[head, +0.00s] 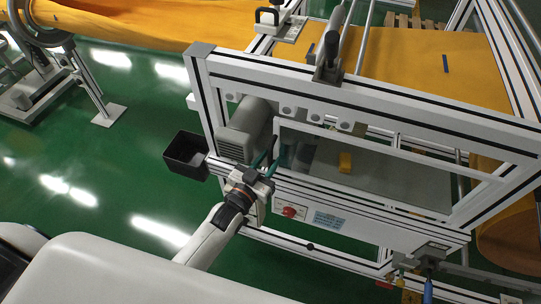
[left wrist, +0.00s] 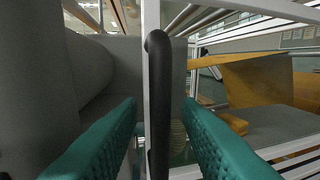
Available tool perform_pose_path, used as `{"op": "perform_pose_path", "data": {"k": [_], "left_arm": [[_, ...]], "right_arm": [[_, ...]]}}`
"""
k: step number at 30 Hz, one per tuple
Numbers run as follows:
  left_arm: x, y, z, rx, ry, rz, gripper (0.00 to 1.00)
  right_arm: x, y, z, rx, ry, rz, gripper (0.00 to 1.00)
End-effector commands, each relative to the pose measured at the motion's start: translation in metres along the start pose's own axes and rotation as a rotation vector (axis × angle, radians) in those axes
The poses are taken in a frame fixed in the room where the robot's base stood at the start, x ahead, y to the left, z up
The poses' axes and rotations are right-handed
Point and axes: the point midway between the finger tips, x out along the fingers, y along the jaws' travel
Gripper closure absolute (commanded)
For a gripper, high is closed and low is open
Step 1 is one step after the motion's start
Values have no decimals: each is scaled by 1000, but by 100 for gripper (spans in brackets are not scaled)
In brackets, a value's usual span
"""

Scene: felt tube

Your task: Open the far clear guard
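A clear guard with a pale metal frame (head: 400,155) closes the opening in the machine's near side. Its pane is hard to make out. It looks shut in its frame. A black upright bar handle (left wrist: 158,100) stands on the guard's pale upright (left wrist: 151,18) in the left wrist view. My left gripper (head: 270,160) is at the guard's left end. Its teal fingers (left wrist: 160,140) are open, one on each side of the handle, with gaps visible on both sides. My right gripper is not in view. I cannot tell if this is the far guard.
A grey motor (head: 245,128) sits just left of the guard, close to my gripper. A dark open bin (head: 186,154) hangs at the left corner. A red knob (head: 290,211) is below the guard.

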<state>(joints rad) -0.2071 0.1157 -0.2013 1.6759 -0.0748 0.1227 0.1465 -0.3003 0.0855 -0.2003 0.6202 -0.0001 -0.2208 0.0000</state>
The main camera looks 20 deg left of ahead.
Motion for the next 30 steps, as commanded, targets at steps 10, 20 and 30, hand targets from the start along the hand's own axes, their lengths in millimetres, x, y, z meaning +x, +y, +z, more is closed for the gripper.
{"op": "perform_pose_path", "data": {"k": [10, 20, 30], "left_arm": [[14, 0, 0, 0, 1, 0, 68], [14, 0, 0, 0, 1, 0, 100], [9, 0, 0, -2, 1, 4, 100]], "right_arm": [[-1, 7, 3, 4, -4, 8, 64], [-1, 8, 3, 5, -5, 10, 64], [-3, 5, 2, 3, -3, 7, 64]]}}
